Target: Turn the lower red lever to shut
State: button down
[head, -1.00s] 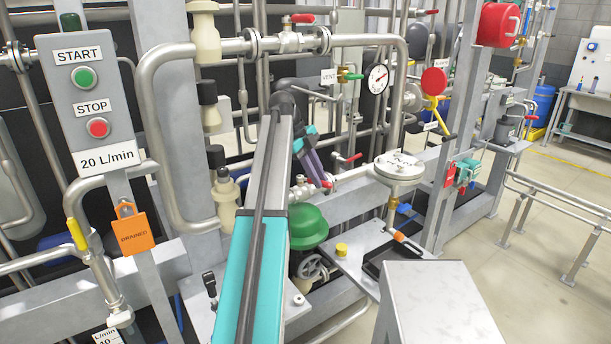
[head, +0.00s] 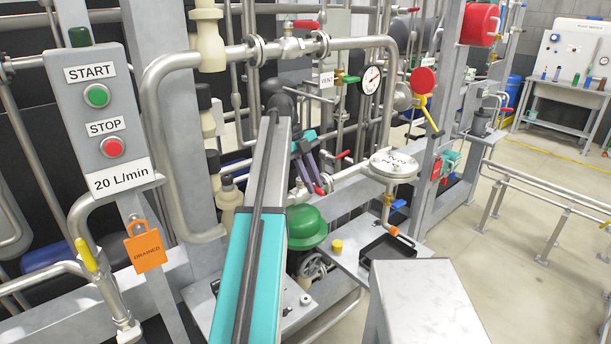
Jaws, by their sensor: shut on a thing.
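The lower red lever (head: 320,190) sits on a small valve on the lower pipe, right of my arm. Only its red end shows, at the tips of my gripper (head: 313,178). My gripper has dark and purple fingers and points down and right, shut on this lever. The valve body (head: 298,194) is partly behind my arm. The upper red lever (head: 306,24) lies about level on the top pipe, clear of my gripper.
Another red lever (head: 343,155) is just right of my gripper. A round pressure gauge (head: 371,80), a white disc-shaped housing (head: 393,165) and a green dome (head: 308,228) stand close by. A START/STOP panel (head: 105,125) is at left. Open floor lies at right.

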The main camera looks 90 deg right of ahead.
jog(key=shift+a, duration=0.1)
dwell(0.3)
jog(key=c, duration=1.7)
grip_release()
jog(key=shift+o, duration=0.2)
jog(key=shift+w, duration=0.1)
jog(key=shift+r, duration=0.2)
jog(key=shift+w+r+p, duration=0.25)
jog(key=shift+r+p, duration=0.35)
jog(key=shift+p, duration=0.3)
jog(key=shift+p+v, duration=2.9)
jog(key=shift+p, duration=0.1)
jog(key=shift+f, duration=0.1)
